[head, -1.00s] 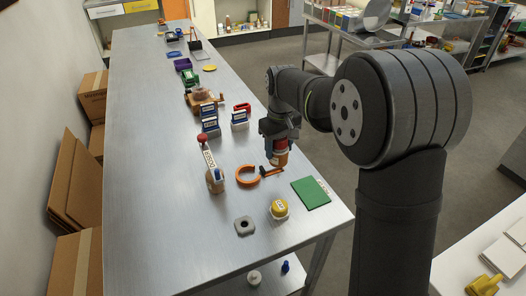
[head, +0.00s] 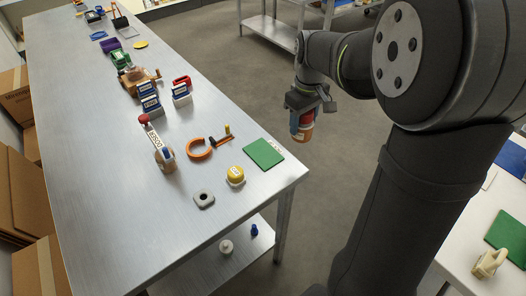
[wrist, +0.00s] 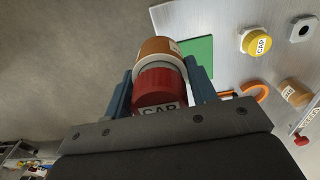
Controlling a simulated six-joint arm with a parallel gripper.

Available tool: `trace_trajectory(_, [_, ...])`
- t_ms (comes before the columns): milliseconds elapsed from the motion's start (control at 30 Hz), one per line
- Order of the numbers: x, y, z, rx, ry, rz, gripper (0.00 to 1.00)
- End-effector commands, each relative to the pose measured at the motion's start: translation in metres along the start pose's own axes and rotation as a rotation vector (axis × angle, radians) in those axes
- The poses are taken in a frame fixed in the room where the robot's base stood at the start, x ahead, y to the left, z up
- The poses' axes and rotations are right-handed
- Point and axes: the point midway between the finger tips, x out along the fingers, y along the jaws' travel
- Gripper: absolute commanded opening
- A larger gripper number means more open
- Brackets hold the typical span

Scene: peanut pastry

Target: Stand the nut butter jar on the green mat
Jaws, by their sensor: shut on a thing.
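The nut butter jar (head: 302,133), brown with a red lid marked CAP, is held in my gripper (head: 304,112). The wrist view shows the jar (wrist: 158,48) from the lid side, between the two fingers (wrist: 160,85). In the head view it hangs to the right of the steel table's edge, apart from the table. The green mat (head: 264,153) lies flat and empty near the table's right edge, left of and below the jar in the picture. The wrist view shows the mat (wrist: 199,58) partly hidden behind the jar.
Near the mat are a yellow-capped jar (head: 235,175), a grey block with a hole (head: 204,199), an orange ring (head: 199,149) and another brown jar (head: 166,160). A white table (head: 470,262) at the right carries another green mat (head: 508,238).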

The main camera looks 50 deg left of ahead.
Motion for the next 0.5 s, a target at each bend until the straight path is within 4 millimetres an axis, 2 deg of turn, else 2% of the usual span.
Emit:
trace_trajectory(67, [0.003, -0.001, -0.001, 0.001, 0.0, 0.0, 0.24])
trace_trajectory(167, [0.013, -0.01, -0.013, -0.002, -0.001, -0.001, 0.24])
trace_trajectory(500, [0.057, -0.052, -0.074, -0.002, -0.002, -0.001, 0.24])
